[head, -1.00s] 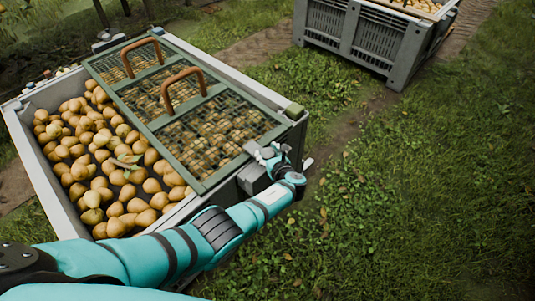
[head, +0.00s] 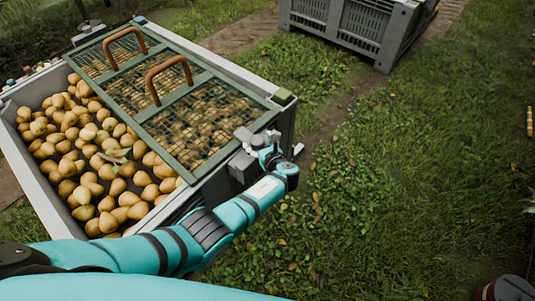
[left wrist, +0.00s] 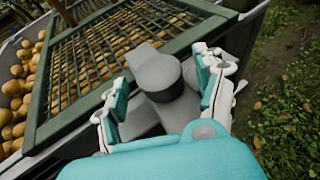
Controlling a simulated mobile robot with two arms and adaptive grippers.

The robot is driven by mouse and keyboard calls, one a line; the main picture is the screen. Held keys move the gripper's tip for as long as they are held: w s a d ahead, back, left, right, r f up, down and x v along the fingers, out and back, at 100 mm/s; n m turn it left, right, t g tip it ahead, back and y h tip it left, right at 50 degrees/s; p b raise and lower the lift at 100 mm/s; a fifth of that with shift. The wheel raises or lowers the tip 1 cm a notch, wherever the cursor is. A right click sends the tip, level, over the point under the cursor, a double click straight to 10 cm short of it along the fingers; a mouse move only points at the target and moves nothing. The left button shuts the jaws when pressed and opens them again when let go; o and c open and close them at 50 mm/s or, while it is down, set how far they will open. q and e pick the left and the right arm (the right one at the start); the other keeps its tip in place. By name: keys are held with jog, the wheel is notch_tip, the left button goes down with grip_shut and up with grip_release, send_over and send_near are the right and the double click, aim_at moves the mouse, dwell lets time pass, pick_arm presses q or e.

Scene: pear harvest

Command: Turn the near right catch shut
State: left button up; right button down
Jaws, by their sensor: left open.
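The near right catch shows as a grey round knob on a grey block (left wrist: 157,72) at the bin's corner in the left wrist view. Its top also shows in the head view (head: 243,134). My left gripper (left wrist: 163,84) is open, with one teal-padded finger on each side of the knob; whether either pad touches it I cannot tell. In the head view my left gripper (head: 264,150) is at the bin's near right corner. The green mesh lid (head: 196,72) with two brown handles lies over part of the bin. My right gripper is not in view.
Pears (head: 85,160) fill the uncovered part of the bin, inside its pale rim (head: 38,190). A green block (head: 283,97) sits at another corner. A second grey crate (head: 350,25) stands at the back. Grass to the right is mostly free.

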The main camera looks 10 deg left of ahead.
pick_arm(q)
jog(key=v, duration=1)
jog(key=shift+s, duration=0.2)
jog(key=shift+f, duration=0.1)
